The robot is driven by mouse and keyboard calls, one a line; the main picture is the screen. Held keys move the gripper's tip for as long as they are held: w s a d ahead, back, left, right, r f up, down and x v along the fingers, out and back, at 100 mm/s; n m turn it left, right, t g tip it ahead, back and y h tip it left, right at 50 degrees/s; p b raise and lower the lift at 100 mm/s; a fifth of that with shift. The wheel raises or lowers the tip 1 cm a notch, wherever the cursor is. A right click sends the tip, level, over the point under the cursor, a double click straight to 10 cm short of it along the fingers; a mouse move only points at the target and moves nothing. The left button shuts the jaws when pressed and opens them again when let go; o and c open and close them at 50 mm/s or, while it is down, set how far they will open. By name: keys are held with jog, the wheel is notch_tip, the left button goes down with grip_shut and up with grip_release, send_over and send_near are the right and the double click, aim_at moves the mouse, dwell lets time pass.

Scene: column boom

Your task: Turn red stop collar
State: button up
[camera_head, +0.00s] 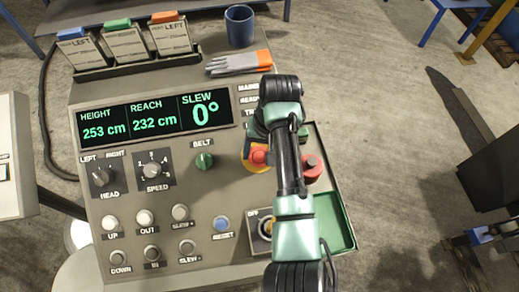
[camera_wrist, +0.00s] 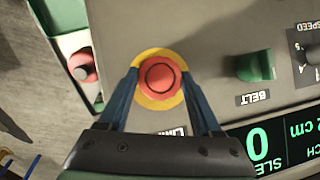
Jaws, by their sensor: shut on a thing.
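The red stop collar (camera_wrist: 160,77) is a round red knob on a yellow ring, set in the grey panel; it also shows in the head view (camera_head: 259,155), partly hidden by my arm. My gripper (camera_wrist: 160,73) has one dark blue finger on each side of the red collar and is shut on it. A second red knob-like piece (camera_wrist: 82,66) sits apart in the green-floored tray, and it also shows in the head view (camera_head: 312,167) right of my arm.
A green belt knob (camera_head: 204,160) and the display (camera_head: 155,119) lie left of the collar. A key switch (camera_head: 265,226) is below it, partly behind my arm. The green tray (camera_head: 335,222) edges the right side.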

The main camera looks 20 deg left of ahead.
jog(key=m+y+p, duration=0.2)
jog(key=m, duration=0.1)
jog(key=shift+d+r+m+g+p, duration=0.15)
jog(key=shift+m+g+p, duration=0.15)
jog(key=shift+p, duration=0.05)
jog(key=m+y+p, duration=0.1)
jog(key=m, duration=0.1)
jog(key=shift+d+m+y, duration=0.15)
jog(key=shift+m+y, duration=0.15)
jog(key=shift+y, duration=0.1)
jog(key=shift+m+y+p, duration=0.4)
jog(key=shift+m+p, duration=0.15)
jog(key=shift+m, duration=0.15)
jog(key=shift+f, duration=0.2)
jog(key=o, duration=1.4)
jog(key=shift+w, duration=0.1)
jog(key=shift+d, duration=0.1)
